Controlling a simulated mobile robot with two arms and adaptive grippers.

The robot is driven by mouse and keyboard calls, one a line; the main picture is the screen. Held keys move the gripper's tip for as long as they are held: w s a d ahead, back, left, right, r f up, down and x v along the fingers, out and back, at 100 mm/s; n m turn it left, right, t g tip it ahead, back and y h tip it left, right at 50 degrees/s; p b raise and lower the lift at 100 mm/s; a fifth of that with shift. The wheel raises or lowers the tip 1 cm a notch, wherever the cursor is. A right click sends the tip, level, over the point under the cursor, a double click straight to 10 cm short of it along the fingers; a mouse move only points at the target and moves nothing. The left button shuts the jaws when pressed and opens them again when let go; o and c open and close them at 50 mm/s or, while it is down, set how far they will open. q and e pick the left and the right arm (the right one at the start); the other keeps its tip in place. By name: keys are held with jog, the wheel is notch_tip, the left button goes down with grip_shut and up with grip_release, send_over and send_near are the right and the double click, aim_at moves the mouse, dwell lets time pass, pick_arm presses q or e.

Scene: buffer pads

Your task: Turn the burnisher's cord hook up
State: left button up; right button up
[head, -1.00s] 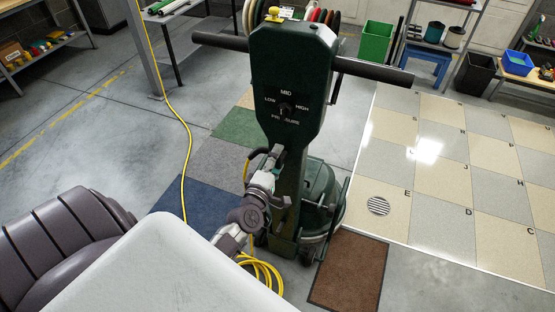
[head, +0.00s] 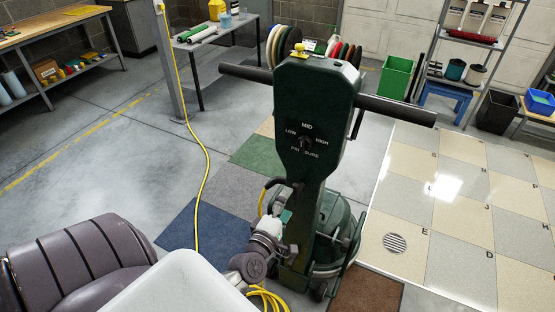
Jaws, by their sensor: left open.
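The burnisher (head: 325,105) stands upright at the centre, dark green with a black crossbar handle and a pressure dial. A small dark curved piece, which looks like the cord hook (head: 274,183), sticks out from the left side of its column with yellow cord hanging by it. Its exact turn is too small to tell. My left gripper (head: 286,217) is open beside the column, just below that piece. I cannot tell whether it touches anything. My right gripper is not in view.
A yellow cord (head: 205,170) runs along the floor to coils (head: 268,298) by the burnisher's base. A brown mat (head: 366,292) lies at the base. Coloured floor tiles lie left, pale tiles right. A green bin (head: 396,78) and shelves stand behind.

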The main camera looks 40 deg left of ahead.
pick_arm(q)
jog(key=v, duration=0.7)
jog(key=shift+s, duration=0.15)
